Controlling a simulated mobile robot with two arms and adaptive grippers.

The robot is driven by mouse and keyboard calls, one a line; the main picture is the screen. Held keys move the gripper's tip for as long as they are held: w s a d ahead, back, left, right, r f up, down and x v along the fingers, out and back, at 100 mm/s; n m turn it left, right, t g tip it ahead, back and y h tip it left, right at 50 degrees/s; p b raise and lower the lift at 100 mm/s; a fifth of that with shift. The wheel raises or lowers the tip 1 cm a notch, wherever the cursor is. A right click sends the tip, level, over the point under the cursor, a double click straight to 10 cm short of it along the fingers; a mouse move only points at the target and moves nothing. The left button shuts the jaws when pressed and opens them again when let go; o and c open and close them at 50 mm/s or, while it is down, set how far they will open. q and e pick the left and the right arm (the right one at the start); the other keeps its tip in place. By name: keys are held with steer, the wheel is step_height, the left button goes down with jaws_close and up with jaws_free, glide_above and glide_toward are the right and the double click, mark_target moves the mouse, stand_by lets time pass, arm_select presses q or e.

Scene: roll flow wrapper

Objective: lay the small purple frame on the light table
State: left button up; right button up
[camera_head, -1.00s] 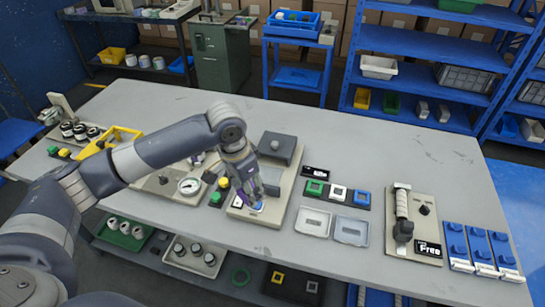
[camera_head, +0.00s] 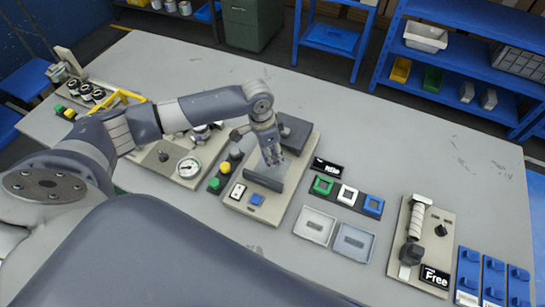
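I cannot make out the small purple frame in the current head view. My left gripper (camera_head: 272,158) points down over the beige machine base (camera_head: 286,203), close behind a grey block (camera_head: 265,178). Its fingertips are small and partly hidden there, so I cannot tell whether it is open or holds anything. On the near end of the base are a white panel with dark marks (camera_head: 238,192) and a small blue square (camera_head: 256,200). I cannot tell for certain which part is the light table. My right gripper is not in view.
Green (camera_head: 322,185), white (camera_head: 347,194) and blue (camera_head: 373,204) square frames stand in a row to the right, beside an "Idle" sign (camera_head: 327,167). Two shallow trays (camera_head: 315,226) lie nearer. A roller unit (camera_head: 416,235) stands farther right. The table's back (camera_head: 340,110) is clear.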

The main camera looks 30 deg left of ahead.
arm_select(q)
step_height(320, 180, down, 4)
steer(key=shift+w+f+p, duration=0.1)
steer(key=shift+w+p, duration=0.05)
steer(key=shift+p, duration=0.25)
steer(key=shift+f, duration=0.2)
steer(key=shift+f, duration=0.2)
steer(key=o, duration=0.9)
steer(key=shift+r, duration=0.1)
